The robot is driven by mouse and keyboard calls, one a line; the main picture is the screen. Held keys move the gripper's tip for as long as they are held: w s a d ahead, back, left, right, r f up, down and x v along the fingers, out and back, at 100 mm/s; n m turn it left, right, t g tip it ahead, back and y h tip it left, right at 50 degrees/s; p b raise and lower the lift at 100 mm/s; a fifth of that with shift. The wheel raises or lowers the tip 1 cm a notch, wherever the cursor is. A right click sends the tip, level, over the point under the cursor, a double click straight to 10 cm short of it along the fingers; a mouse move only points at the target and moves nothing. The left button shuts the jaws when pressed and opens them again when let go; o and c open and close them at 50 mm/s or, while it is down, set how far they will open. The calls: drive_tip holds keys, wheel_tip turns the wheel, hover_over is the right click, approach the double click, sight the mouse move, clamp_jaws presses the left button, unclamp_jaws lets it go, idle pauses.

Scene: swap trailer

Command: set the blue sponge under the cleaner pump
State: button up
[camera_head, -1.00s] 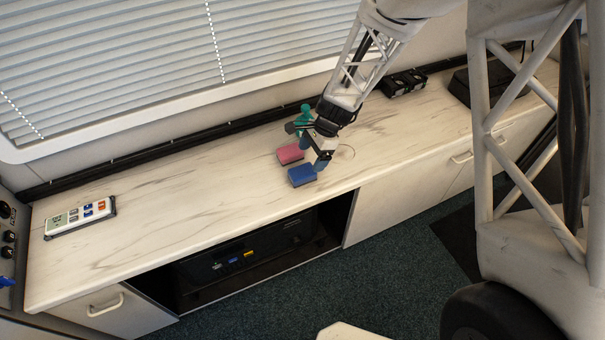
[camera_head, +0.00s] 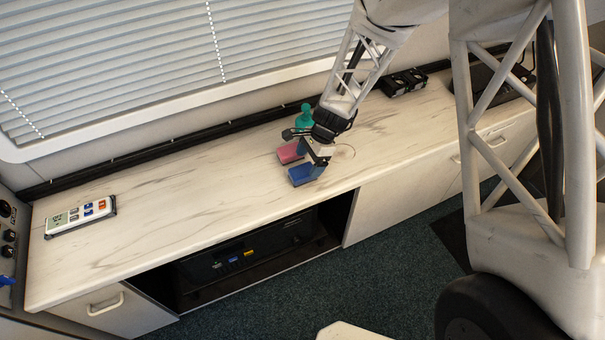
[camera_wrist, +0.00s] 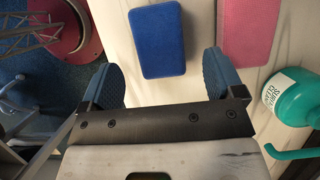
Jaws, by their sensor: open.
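The blue sponge (camera_head: 300,175) lies flat on the marbled counter near its front edge; it also shows in the wrist view (camera_wrist: 157,38). My gripper (camera_head: 313,166) is over its right side in the head view. In the wrist view, the two blue fingers of my gripper (camera_wrist: 163,78) are apart, one on each side of the sponge's near end, with gaps on both sides. The cleaner pump, a green bottle (camera_head: 304,117) with a white label, stands behind, and is at the right in the wrist view (camera_wrist: 297,95). My arm partly hides the bottle in the head view.
A pink sponge (camera_head: 288,154) lies beside the blue one, between it and the bottle; it shows in the wrist view too (camera_wrist: 248,32). A white remote-like device (camera_head: 80,216) is far left. Black items (camera_head: 403,82) sit at the back right.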

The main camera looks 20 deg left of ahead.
sight(303, 170)
drive_tip(key=shift+x, duration=2.6)
drive_tip(key=shift+s, duration=0.1)
drive_tip(key=c, duration=1.1)
drive_tip(key=shift+o, duration=0.2)
drive_tip(key=shift+a+r, duration=0.1)
drive_tip(key=shift+r, duration=0.1)
drive_tip(key=shift+r, duration=1.4)
drive_tip(key=shift+s+d+r, duration=0.2)
drive_tip(key=shift+r, duration=0.05)
drive_tip(key=s+d+r, duration=0.1)
drive_tip(key=s+d, duration=0.8)
drive_tip(key=s, duration=0.3)
drive_tip(key=shift+s+r, duration=0.2)
